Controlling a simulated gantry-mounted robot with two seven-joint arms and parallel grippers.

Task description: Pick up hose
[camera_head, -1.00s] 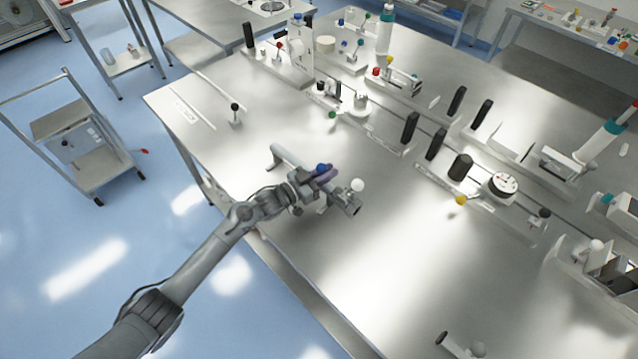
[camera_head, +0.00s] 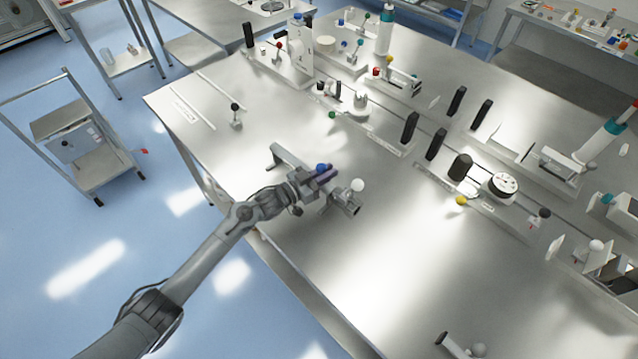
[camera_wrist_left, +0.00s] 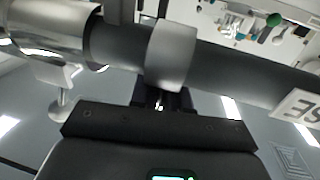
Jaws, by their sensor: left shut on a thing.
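The hose (camera_wrist_left: 235,68) is a thick dark grey tube crossing the left wrist view, with a light grey band (camera_wrist_left: 172,55) around its middle. My left gripper (camera_head: 322,178) is shut on it above the near left part of the steel table. The jaws hide much of the hose in the head view. A shiny metal ring (camera_wrist_left: 92,38) is at the left of the tube in the wrist view. A white label (camera_wrist_left: 300,108) ending in "SE" is at the right. My right gripper is in neither view.
A black-knobbed post (camera_head: 235,110) stands farther back. A rail with several black posts (camera_head: 410,127) and a white dial (camera_head: 504,184) crosses the table. The table's front middle (camera_head: 390,270) is clear.

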